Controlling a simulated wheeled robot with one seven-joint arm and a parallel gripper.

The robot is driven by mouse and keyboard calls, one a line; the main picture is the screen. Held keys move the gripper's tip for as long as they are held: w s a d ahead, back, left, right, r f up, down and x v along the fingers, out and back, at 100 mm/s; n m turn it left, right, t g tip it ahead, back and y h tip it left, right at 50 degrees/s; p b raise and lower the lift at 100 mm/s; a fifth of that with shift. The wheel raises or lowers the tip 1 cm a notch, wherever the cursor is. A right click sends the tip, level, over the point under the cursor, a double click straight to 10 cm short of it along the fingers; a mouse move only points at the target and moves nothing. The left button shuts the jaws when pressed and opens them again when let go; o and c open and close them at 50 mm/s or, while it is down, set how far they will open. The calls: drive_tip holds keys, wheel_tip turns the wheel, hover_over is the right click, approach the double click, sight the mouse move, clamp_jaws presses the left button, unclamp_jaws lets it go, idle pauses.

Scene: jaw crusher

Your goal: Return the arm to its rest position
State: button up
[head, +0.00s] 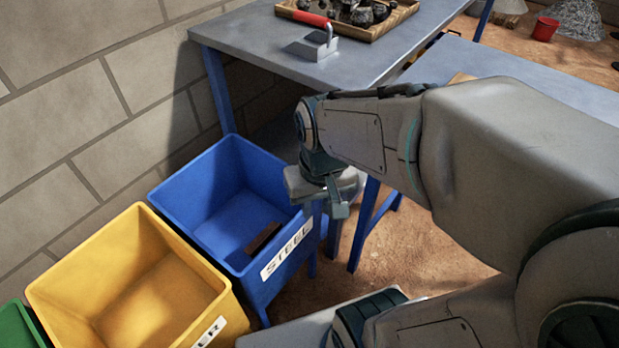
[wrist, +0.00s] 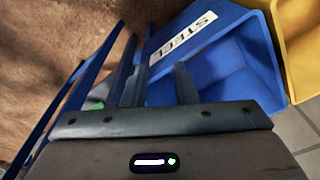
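My arm reaches in from the right in the head view and bends down at the wrist. My gripper (head: 338,205) hangs pointing down, just right of the blue bin labelled STEEL (head: 226,200) and below the table's front edge. In the wrist view my gripper (wrist: 157,85) has its two dark fingers apart with nothing held between them. The blue bin also shows there (wrist: 226,75), beyond and right of the fingers. A dark brown flat piece (head: 263,238) shows inside the blue bin; I cannot tell exactly what it is.
A grey table (head: 250,40) with blue legs holds a red-handled scoop (head: 318,44) and a wooden tray (head: 398,16) of dark rocks. A yellow bin (head: 80,275) and a green bin (head: 14,328) stand left. A red bucket (head: 545,29) sits far right. A brick wall closes the left.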

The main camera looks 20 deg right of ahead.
drive_tip(key=shift+s+d+r, duration=0.1)
drive_tip(key=shift+s+d, duration=0.05)
drive_tip(key=shift+s, duration=0.25)
wheel_tip(320, 180, up, 32)
drive_tip(key=t+p, duration=0.1)
drive_tip(key=p, duration=2.8)
drive_tip(key=shift+d+t, duration=0.2)
drive_tip(key=shift+t, duration=0.2)
drive_tip(key=shift+a, duration=0.1)
